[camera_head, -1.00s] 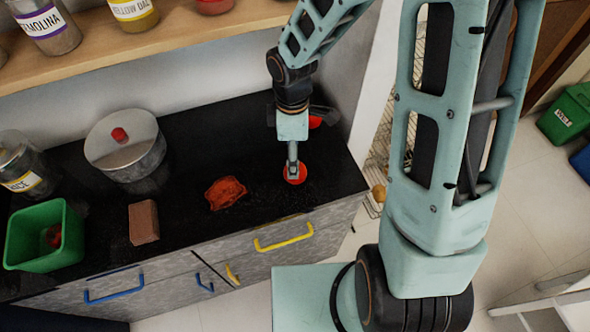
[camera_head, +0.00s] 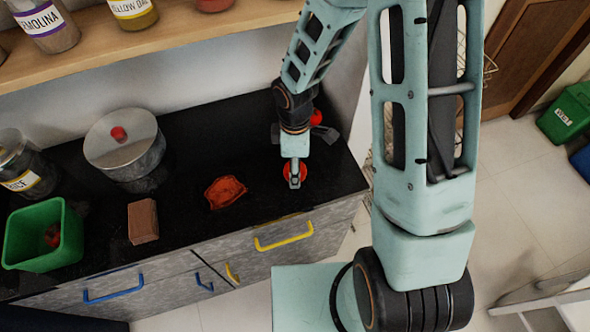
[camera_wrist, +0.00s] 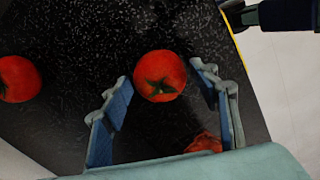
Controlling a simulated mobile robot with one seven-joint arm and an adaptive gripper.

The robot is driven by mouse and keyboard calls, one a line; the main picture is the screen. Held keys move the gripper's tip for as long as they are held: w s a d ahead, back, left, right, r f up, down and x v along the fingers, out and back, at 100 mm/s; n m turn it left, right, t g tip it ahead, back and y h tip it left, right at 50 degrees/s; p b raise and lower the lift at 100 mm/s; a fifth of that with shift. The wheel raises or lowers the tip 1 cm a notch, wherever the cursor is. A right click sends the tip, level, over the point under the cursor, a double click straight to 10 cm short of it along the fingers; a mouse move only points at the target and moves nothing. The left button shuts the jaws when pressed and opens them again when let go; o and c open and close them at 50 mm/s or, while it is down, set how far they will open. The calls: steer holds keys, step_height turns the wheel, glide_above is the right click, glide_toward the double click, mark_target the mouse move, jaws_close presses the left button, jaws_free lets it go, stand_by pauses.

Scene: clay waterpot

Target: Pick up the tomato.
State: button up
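A round red tomato (camera_head: 302,171) sits on the black countertop near its front edge, partly covered by my gripper (camera_head: 294,182). In the wrist view this tomato (camera_wrist: 160,72) shows its green stem and lies between the tips of my open gripper (camera_wrist: 158,82). A gap shows on both sides, so neither finger appears to touch it. A second tomato (camera_wrist: 17,78) lies farther left in the wrist view; in the head view it is at the back (camera_head: 316,117), partly hidden by my arm.
A crumpled orange-red dish (camera_head: 226,191) lies left of the tomato. A brown block (camera_head: 143,221), a green bin (camera_head: 20,245) and a lidded metal pot (camera_head: 125,163) stand farther left. Drawers with a yellow handle (camera_head: 284,237) are below the counter edge.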

steer(key=c, duration=0.9)
